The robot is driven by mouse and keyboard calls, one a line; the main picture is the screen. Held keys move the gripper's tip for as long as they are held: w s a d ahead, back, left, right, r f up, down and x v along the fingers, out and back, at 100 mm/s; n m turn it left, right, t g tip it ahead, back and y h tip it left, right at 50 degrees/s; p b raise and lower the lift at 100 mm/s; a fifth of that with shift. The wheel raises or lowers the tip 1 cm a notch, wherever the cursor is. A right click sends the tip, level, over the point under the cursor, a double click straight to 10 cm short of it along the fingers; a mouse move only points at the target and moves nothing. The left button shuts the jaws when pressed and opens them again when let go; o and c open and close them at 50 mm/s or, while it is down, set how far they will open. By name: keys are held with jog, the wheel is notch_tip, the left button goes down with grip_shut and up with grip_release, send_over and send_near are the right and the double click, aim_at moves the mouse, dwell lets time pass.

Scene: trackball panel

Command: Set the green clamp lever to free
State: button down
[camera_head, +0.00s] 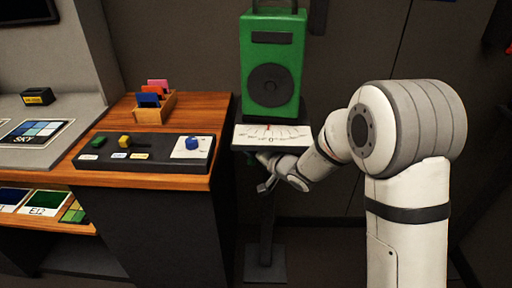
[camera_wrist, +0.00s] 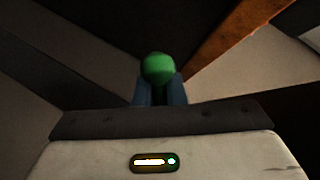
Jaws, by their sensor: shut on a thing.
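The green clamp lever shows in the wrist view as a round green knob (camera_wrist: 158,67) at the upper middle. My gripper (camera_wrist: 158,90) is shut on it, with one blue-grey finger on each side of the knob. The rest of the lever is hidden behind the fingers. In the head view my gripper (camera_head: 266,185) is just below the white scale plate (camera_head: 272,145), near the dark stand.
A green loudspeaker (camera_head: 272,62) stands above the scale plate on the dark stand (camera_head: 265,262). To the left is a wooden-topped desk with a dark control panel (camera_head: 145,152), carrying green, yellow and blue knobs, and a wooden card holder (camera_head: 156,105). Floor space shows right of the stand.

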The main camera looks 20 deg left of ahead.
jog(key=shift+d+f, duration=0.1)
jog(key=shift+f, duration=0.05)
jog(key=c, duration=1.5)
grip_release()
jog(key=shift+s, duration=0.1)
jog(key=f+v, duration=0.1)
jog(key=v, duration=0.4)
jog(key=f+p+v, duration=0.1)
jog(key=v, duration=0.3)
jog(key=f+p+v, duration=0.1)
jog(key=v, duration=0.4)
jog(key=shift+s+d+r, duration=0.1)
jog(key=shift+s+d, duration=0.4)
jog(key=shift+d, duration=0.1)
